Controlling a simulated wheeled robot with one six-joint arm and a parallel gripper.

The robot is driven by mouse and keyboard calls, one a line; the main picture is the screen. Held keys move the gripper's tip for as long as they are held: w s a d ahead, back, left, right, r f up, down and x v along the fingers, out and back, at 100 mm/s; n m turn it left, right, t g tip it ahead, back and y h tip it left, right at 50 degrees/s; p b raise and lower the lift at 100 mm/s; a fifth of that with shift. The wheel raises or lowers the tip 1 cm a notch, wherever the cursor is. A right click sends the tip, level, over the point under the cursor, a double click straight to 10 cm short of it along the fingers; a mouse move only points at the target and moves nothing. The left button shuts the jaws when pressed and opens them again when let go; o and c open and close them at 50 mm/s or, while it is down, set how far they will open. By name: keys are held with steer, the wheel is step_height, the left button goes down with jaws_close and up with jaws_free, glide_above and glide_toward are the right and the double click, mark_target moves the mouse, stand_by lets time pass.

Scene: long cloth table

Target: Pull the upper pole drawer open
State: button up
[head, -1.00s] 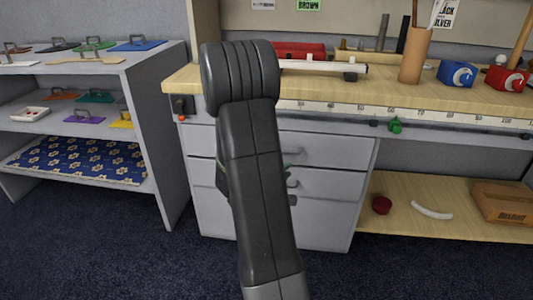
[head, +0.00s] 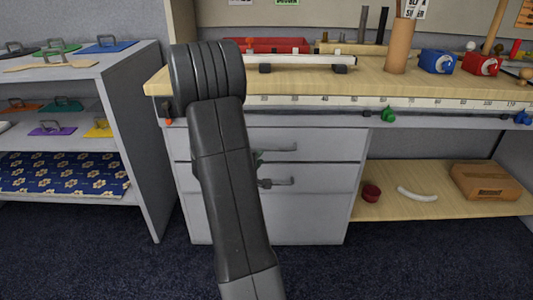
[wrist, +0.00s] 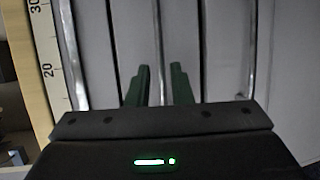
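The grey drawer cabinet under the bench shows in the head view with its stacked fronts looking flush. The upper drawer (head: 325,147) has a silver bar handle (head: 280,148). A similar handle (head: 280,182) is on the drawer below. My dark arm hides the left part of the fronts and most of my gripper in the head view. In the wrist view my gripper (wrist: 160,68) is open, with two green fingers pointing at the fronts. A silver bar (wrist: 156,40) runs between the fingertips in the picture. I cannot tell whether the fingers reach around it or touch it.
The wooden bench top (head: 420,90) with a ruler strip overhangs the drawers. A lower shelf (head: 435,207) at right holds a red item, a white curved piece and a brown box (head: 485,182). A grey shelf unit (head: 135,120) stands at left. Dark carpet lies in front.

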mark_target(267, 150)
steer(key=b+x, duration=0.2)
steer(key=x, duration=0.6)
steer(key=shift+w+d+f, duration=0.1)
steer(key=shift+w+d, duration=0.1)
steer(key=shift+w, duration=0.15)
jaws_close()
